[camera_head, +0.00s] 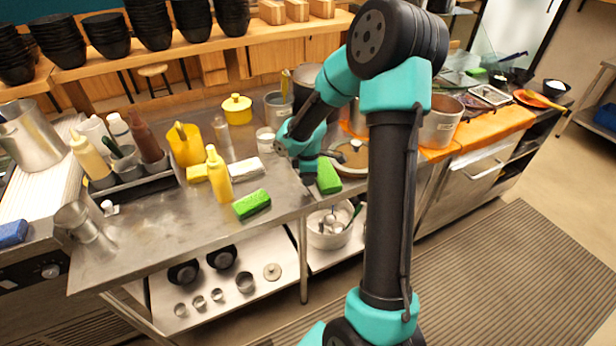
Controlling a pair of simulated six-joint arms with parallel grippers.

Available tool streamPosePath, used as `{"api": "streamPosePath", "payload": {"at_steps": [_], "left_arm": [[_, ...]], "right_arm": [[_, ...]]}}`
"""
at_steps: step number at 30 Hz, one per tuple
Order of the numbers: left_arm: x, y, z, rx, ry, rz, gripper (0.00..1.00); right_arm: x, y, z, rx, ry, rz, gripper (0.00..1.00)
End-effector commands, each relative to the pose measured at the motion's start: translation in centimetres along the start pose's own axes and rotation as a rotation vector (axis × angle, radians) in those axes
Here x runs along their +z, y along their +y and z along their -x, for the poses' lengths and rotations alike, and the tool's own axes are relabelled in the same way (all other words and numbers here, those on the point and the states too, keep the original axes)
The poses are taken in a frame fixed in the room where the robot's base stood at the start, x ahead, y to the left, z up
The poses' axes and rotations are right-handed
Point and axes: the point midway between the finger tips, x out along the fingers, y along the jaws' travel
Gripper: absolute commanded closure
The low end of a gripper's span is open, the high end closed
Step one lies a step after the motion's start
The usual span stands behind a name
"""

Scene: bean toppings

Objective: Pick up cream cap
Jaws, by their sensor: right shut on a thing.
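My right gripper (308,178) points down over the front part of the steel counter, beside a green block (328,176). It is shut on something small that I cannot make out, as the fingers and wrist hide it. I cannot pick out a cream cap for certain. A cream-coloured squeeze bottle (88,158) stands at the left by the caddy, and a small white piece (109,207) lies on the counter in front of it. My left gripper is not in view.
A yellow squeeze bottle (218,174), a second green block (251,204), a white block (247,170) and a yellow jug (185,146) stand left of my right gripper. A pan (352,158) and pots are right of it. The front-left counter (170,235) is clear.

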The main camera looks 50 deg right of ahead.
Motion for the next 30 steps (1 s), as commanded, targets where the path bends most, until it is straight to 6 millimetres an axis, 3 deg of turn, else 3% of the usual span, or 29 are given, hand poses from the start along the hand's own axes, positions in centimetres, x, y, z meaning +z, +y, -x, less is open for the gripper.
{"api": "streamPosePath", "payload": {"at_steps": [12, 18, 24, 30], "left_arm": [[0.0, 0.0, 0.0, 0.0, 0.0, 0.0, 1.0], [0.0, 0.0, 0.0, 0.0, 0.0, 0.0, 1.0], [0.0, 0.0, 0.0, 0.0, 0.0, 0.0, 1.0], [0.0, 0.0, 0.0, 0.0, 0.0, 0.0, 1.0]], "right_arm": [[-0.8, -9.2, 0.9, 0.0, 0.001, 0.003, 0.84], [-1.2, -12.7, 1.2, 0.0, 0.001, 0.003, 0.84], [-1.4, -14.2, 1.4, 0.001, 0.0, 0.001, 0.84], [-1.4, -14.3, 1.3, 0.0, 0.0, -0.001, 0.84]]}}
